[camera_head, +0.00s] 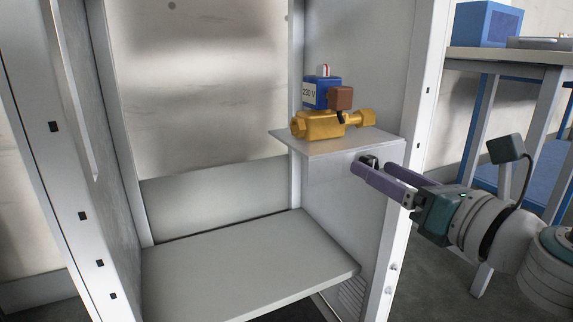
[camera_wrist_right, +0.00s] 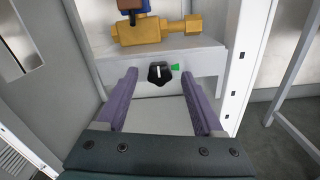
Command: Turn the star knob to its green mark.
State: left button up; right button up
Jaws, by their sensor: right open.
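The black star knob (camera_wrist_right: 160,74) sits on the pale front plate below the brass valve in the right wrist view. Its white pointer line stands about upright. The green mark (camera_wrist_right: 175,67) is on the plate just to the right of the knob. My right gripper (camera_wrist_right: 160,88) is open, with one purple finger on each side of the knob in that view and a gap to it on both sides. In the head view my right gripper (camera_head: 366,170) reaches in from the right below the shelf, and the knob is mostly hidden there. My left gripper is not in view.
A brass valve (camera_head: 320,126) with a blue 230 V coil (camera_head: 321,93) stands on the small shelf (camera_head: 345,146) above the knob. A lower grey shelf (camera_head: 240,265) is empty. Cabinet posts stand on both sides, the right post (camera_head: 413,120) close to my arm.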

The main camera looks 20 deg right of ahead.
jog(key=shift+w, duration=0.55)
jog(key=shift+a, duration=0.1)
grip_shut()
